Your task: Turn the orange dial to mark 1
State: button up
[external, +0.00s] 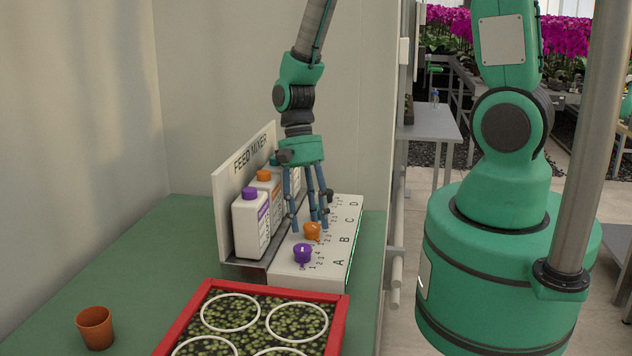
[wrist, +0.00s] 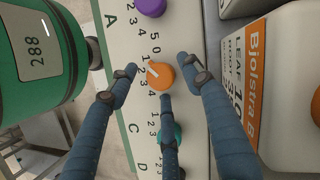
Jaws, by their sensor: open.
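The orange dial (external: 312,232) sits on the sloped white panel of the feed mixer, behind the purple dial. In the wrist view, the orange dial (wrist: 161,77) is near the middle, with a white pointer line aimed to the upper left at its number scale. The exact mark it points at is too small to read surely. My gripper (external: 310,222) is open, its three fingers pointing down at the panel. In the wrist view the fingertips stand spread around the orange dial, with visible gaps. I cannot tell their height above the panel.
The purple dial (external: 302,253) is just in front. A teal dial (wrist: 179,134) is partly hidden by a finger. White bottles (external: 250,222) stand beside the panel under the FEED MIXER sign. A red-rimmed tray (external: 338,322) and a terracotta pot (external: 95,328) are on the green bench.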

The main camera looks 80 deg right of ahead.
jog(key=shift+d+r, duration=0.1)
jog(key=shift+r, duration=0.05)
jog(key=v, duration=1.1)
jog(key=shift+r, duration=0.3)
jog(key=shift+w+d, duration=0.1)
jog(key=s+a+r+n+t+h+b, duration=0.1)
jog(key=a+r+n+t, duration=0.2)
jog(key=r, duration=0.5)
jog(key=s+a+r+n+h, duration=0.15)
jog(key=a+r, duration=0.25)
jog(key=r, duration=0.4)
jog(key=s+a+r+n+t, duration=0.2)
jog(key=s+a+r+n, duration=0.1)
jog(key=r, duration=0.3)
jog(key=s+a+r+n+t+h+b, duration=0.1)
jog(key=s+a+r+n+t, duration=0.2)
jog(key=s+r, duration=0.3)
jog(key=shift+a+r+n, duration=0.2)
jog(key=shift+a+n, duration=0.35)
jog(key=shift+a, duration=0.05)
dwell(2.5)
